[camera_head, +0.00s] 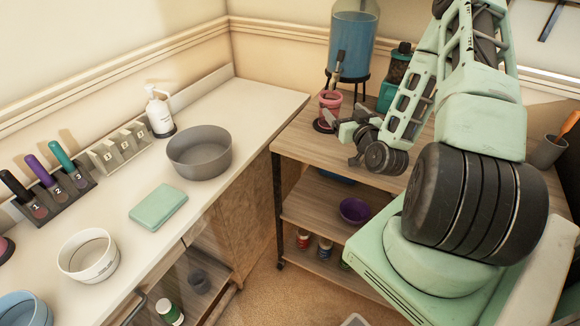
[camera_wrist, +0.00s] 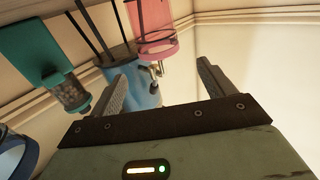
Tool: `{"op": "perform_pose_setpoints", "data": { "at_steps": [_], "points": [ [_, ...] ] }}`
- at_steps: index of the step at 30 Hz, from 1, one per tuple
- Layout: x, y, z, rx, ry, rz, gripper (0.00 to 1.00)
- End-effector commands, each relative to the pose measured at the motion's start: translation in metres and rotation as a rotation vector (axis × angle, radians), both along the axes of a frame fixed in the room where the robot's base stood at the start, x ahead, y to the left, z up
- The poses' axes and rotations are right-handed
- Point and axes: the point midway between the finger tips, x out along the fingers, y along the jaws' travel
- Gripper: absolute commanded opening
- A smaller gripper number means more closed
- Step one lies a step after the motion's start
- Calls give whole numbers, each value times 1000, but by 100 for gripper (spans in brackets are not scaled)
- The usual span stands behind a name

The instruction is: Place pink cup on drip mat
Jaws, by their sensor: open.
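The pink cup (camera_head: 329,104) stands upright on the wooden shelf top, in front of the blue water dispenser (camera_head: 354,42). A dark round disc (camera_head: 322,126), apparently the drip mat, shows at the cup's base; the cup seems to stand on it. My gripper (camera_head: 345,130) is just right of the cup, partly hiding its lower side. The pink cup (camera_wrist: 156,25) appears inverted there, beyond the fingertips, close to the dispenser's tap (camera_wrist: 155,70).
A teal container (camera_head: 394,82) stands right of the dispenser. A grey pot (camera_head: 548,150) is at the far right. The white counter holds a grey bowl (camera_head: 200,153), a green block (camera_head: 158,207) and a white bowl (camera_head: 88,258). A purple bowl (camera_head: 354,210) is on the lower shelf.

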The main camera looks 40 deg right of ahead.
Motion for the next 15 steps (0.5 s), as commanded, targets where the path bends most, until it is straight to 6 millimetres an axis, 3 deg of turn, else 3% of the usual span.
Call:
{"op": "perform_pose_setpoints", "data": {
  "at_steps": [5, 10, 15],
  "points": [
    [32, 38, 2, 7, 99, 131, 82],
    [75, 134, 3, 14, 362, 387, 82],
    [72, 236, 9, 4, 654, 584, 82]
  ]
}}
